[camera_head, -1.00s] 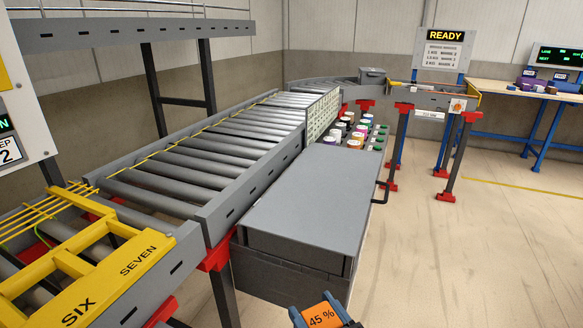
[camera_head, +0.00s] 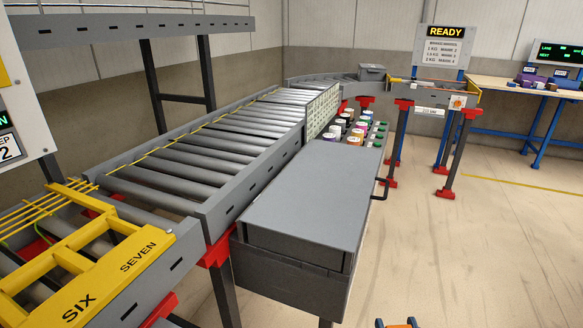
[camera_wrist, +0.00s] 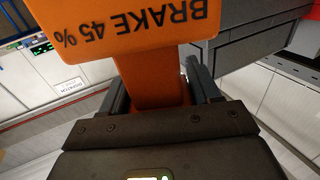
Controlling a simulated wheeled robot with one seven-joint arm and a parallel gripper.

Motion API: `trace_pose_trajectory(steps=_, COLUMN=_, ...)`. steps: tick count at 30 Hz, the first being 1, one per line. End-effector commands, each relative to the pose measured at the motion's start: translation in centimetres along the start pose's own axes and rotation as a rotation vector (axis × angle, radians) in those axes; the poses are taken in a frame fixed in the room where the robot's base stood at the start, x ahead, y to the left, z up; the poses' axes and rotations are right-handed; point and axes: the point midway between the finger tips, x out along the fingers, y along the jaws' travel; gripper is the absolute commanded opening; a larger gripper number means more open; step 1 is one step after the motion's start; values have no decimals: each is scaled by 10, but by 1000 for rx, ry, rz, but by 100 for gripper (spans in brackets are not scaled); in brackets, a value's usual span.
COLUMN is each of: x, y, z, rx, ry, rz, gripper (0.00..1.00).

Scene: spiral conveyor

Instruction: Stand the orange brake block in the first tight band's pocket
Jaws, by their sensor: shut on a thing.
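The orange brake block (camera_wrist: 135,30) fills the top of the wrist view, its "BRAKE 45 %" lettering upside down. My gripper (camera_wrist: 158,86) is shut on its narrower orange stem, one finger on each side. In the head view only small tips of my gripper (camera_head: 396,323) show at the bottom edge, right of the grey cabinet; the block is mostly out of frame there. A yellow frame marked SIX and SEVEN (camera_head: 105,268) lies over the conveyor rollers at the lower left. I cannot tell which pocket belongs to the first tight band.
A grey flat-topped cabinet (camera_head: 310,195) with a side handle stands beside the straight roller conveyor (camera_head: 190,160). Several coloured round pieces (camera_head: 355,128) sit behind it. A READY sign (camera_head: 445,32) stands over the far curved conveyor. The floor (camera_head: 480,245) at the right is clear.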

Motion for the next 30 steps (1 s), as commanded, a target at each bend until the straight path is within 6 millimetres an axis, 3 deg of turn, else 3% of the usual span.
trace_pose_trajectory(steps=3, x=-16, y=2, z=23, rx=-2, ry=-5, rz=8, gripper=0)
trace_pose_trajectory(steps=9, x=-40, y=2, z=50, rx=-1, ry=0, rz=4, gripper=0)
trace_pose_trajectory(steps=30, x=-44, y=1, z=53, rx=0, ry=4, rz=0, gripper=0)
